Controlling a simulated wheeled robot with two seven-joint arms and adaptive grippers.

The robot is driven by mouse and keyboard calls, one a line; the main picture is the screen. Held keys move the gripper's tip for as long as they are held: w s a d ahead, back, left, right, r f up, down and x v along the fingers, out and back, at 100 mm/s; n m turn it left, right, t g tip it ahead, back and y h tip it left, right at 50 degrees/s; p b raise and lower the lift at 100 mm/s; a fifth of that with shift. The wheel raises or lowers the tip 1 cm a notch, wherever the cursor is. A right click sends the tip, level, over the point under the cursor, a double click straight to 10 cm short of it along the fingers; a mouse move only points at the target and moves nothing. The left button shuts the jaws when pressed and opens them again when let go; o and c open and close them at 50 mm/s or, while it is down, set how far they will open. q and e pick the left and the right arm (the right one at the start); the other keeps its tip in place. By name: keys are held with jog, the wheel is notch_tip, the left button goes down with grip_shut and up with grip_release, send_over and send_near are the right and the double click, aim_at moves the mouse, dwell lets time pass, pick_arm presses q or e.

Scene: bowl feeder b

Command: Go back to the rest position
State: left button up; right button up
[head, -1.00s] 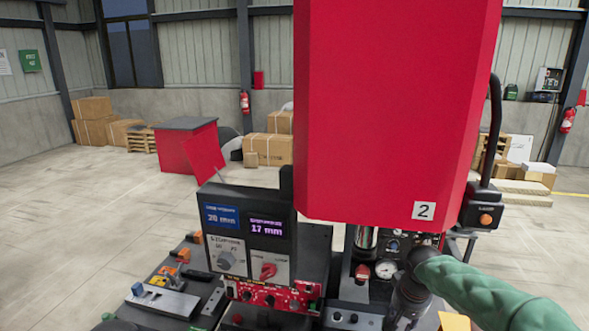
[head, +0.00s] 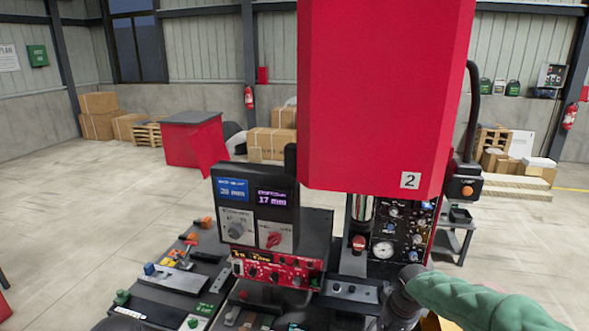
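My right arm in its green sleeve comes in from the lower right. Its dark end, with my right gripper (head: 398,302), is low in front of the red machine marked 2 (head: 385,95). The fingers cannot be made out, so I cannot tell whether it is open or shut, or whether it touches anything. My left gripper is not in view.
A control box (head: 256,205) with two displays, reading about 28 mm and 17 mm, stands left of the machine. A gauge panel (head: 405,230) is under it. Small tools and parts lie on the dark bench (head: 205,300). Open floor (head: 70,220) lies to the left, with boxes (head: 98,115) behind.

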jog(key=s+a+f+y+b, duration=0.1)
jog(key=s+a+f+b, duration=0.2)
jog(key=f, duration=0.6)
jog(key=s+a+f+g+y, duration=0.1)
jog(key=s+a+f, duration=0.25)
jog(key=f, duration=0.55)
jog(key=s+a+f+y+b, duration=0.1)
jog(key=s+a+f+b, duration=0.2)
jog(key=f, duration=0.6)
jog(key=s+a+f+g+b, duration=0.1)
jog(key=s+a+f+b, duration=0.2)
jog(key=s+f, duration=1.1)
jog(key=shift+s+a+y, duration=0.4)
jog(key=shift+s+a, duration=0.7)
jog(key=shift+a, duration=0.15)
